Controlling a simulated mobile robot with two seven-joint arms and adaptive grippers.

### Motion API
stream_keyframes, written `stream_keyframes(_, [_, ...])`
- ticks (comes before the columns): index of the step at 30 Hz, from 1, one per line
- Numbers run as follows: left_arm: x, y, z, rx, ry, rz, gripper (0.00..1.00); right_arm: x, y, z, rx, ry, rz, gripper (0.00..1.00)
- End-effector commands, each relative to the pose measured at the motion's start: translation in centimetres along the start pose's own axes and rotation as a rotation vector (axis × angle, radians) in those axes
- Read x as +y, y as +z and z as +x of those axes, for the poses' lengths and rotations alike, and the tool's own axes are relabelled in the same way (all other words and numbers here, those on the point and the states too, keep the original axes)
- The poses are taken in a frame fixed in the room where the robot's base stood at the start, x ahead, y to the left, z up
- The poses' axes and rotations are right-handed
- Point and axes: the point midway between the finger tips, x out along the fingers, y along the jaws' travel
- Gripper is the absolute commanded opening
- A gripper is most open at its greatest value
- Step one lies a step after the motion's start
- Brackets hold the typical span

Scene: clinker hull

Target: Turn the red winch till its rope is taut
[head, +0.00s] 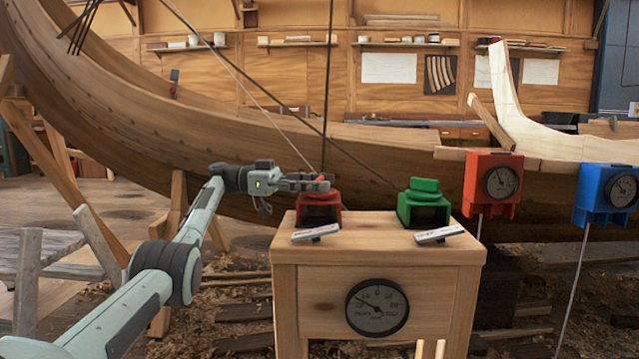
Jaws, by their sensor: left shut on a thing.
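The red winch (319,213) stands on the left part of a wooden stand's top. My left gripper (318,184) comes in from the left at the top of the red winch and is shut on its red knob, which it mostly hides. A thin rope (262,108) runs from the red winch up and to the left; it looks straight. A dark line (327,95) also rises nearly upright above the red winch. A small white label plate (315,232) lies in front of the winch. My right gripper is not in view.
A green winch (424,203) stands on the right part of the wooden stand (375,250). A round gauge (377,307) is on the stand's front. The wooden hull (130,115) fills the back.

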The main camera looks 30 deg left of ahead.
Motion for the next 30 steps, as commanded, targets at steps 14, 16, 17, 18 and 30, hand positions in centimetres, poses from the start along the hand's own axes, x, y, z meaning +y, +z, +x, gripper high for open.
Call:
stream_keyframes(14, [0.0, 0.1, 0.0, -0.002, 0.000, 0.000, 0.76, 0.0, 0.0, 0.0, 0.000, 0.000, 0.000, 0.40])
stream_keyframes(16, [0.0, 0.1, 0.0, -0.002, 0.000, 0.000, 0.76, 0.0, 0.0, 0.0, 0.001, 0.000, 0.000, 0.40])
stream_keyframes(17, [0.0, 0.1, 0.0, -0.002, 0.000, 0.000, 0.76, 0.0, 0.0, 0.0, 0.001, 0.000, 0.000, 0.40])
stream_keyframes(18, [0.0, 0.1, 0.0, -0.002, 0.000, 0.000, 0.76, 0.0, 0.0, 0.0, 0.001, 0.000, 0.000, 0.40])
stream_keyframes(30, [0.0, -4.4, 0.0, 0.002, 0.000, 0.004, 0.76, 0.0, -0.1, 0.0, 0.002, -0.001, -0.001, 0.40])
